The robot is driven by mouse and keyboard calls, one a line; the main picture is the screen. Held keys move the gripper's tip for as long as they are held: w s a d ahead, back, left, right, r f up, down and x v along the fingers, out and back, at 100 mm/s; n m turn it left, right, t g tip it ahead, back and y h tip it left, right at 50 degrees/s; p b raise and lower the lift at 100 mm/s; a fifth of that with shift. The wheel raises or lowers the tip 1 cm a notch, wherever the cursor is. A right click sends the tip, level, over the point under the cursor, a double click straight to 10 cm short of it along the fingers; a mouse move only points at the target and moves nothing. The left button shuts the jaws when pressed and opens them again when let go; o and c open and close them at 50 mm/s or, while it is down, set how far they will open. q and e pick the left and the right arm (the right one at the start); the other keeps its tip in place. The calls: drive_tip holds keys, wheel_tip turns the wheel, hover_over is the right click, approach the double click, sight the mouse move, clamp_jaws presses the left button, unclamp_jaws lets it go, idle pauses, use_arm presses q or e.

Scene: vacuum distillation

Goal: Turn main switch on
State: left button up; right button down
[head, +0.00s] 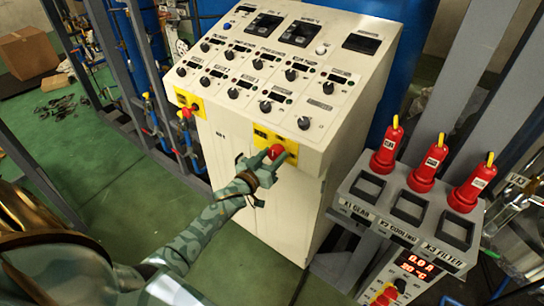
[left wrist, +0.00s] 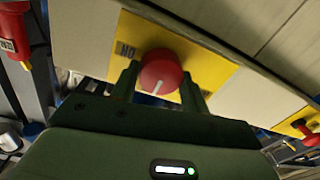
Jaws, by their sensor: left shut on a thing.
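The main switch is a red round knob (head: 275,151) on a yellow plate (head: 262,135) low on the front of the white control cabinet. In the left wrist view the knob (left wrist: 161,70) sits between my two fingers, and its white mark points down and slightly left in the picture. An "ON" label (left wrist: 127,50) shows upside down to the left of the knob. My left gripper (head: 268,160) is shut on the knob, one finger on each side. My right gripper is not in view.
The cabinet (head: 262,195) has a sloped panel with several black knobs and displays. Another red switch (head: 186,112) on yellow is at its left corner. Red plugs (head: 387,148) and empty sockets (head: 408,207) stand at right.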

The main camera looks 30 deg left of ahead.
use_arm(q)
drive_tip(key=m, duration=0.4)
drive_tip(key=shift+f+b, duration=0.1)
drive_tip(key=shift+b, duration=0.25)
drive_tip(key=m+b, duration=0.1)
drive_tip(key=m, duration=0.3)
drive_tip(key=shift+m, duration=0.4)
drive_tip(key=m+b, duration=0.1)
drive_tip(key=m, duration=0.3)
drive_tip(key=shift+d+f+m+b, duration=0.1)
drive_tip(key=shift+f+m+b, duration=0.05)
drive_tip(key=shift+m+b, duration=0.15)
drive_tip(key=m+b, duration=0.1)
drive_tip(key=m, duration=0.3)
drive_tip(key=shift+m+h+b, duration=0.3)
drive_tip(key=shift+m, duration=0.1)
drive_tip(key=o, duration=1)
drive_tip(key=shift+s, duration=0.15)
drive_tip(key=s, duration=0.5)
drive_tip(key=s+a, duration=0.1)
drive_tip(key=s, duration=1)
drive_tip(key=shift+a+f+b, duration=0.15)
drive_tip(key=shift+f+b, duration=0.2)
drive_tip(key=shift+b, duration=0.05)
